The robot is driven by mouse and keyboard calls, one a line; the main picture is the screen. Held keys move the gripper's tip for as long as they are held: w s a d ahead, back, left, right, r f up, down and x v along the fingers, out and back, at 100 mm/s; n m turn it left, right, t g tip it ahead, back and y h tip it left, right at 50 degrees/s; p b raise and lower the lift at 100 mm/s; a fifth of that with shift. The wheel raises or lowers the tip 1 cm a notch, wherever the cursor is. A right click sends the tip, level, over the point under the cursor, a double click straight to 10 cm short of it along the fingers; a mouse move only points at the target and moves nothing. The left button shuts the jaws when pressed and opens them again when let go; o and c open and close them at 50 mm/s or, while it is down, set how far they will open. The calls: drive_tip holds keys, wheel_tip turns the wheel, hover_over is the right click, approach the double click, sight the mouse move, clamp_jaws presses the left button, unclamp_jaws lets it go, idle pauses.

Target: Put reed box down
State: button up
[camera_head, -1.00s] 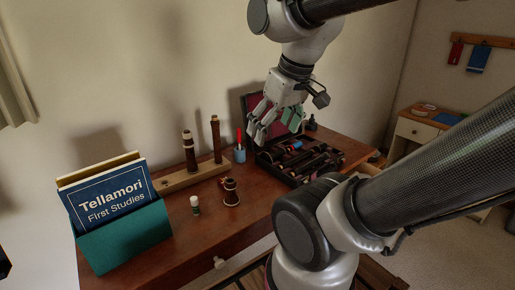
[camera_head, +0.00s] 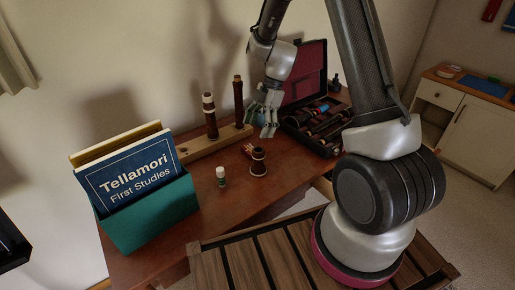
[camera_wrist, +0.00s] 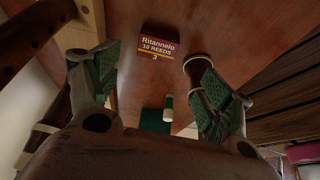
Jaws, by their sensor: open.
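The reed box (camera_wrist: 158,45), maroon with a yellow stripe and "Ritannelo 10 REEDS 3" on it, lies on the brown piano top (camera_wrist: 130,15), in view beyond my fingertips. In the head view a small reddish piece, likely the reed box (camera_head: 248,150), shows beside the short dark bell joint (camera_head: 258,162), partly hidden by it. My gripper (camera_head: 261,122) is above and behind that spot, fingers pointing down. In the wrist view my gripper (camera_wrist: 158,75) has its green-padded fingers wide apart, with nothing held between them.
Behind are a wooden stand (camera_head: 190,148) with two upright joints and an open instrument case (camera_head: 322,150) at right. A green holder (camera_head: 150,220) with books is at left.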

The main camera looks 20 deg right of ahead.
sight(251, 148)
drive_tip(key=shift+w+a+f, duration=0.1)
drive_tip(key=shift+f, duration=0.8)
drive_tip(key=x, duration=0.6)
drive_tip(key=shift+w+a+f, duration=0.15)
drive_tip(key=shift+a+f, duration=0.05)
drive_tip(key=shift+f, duration=0.15)
drive_tip(key=c, duration=1)
drive_tip(key=shift+c, duration=0.3)
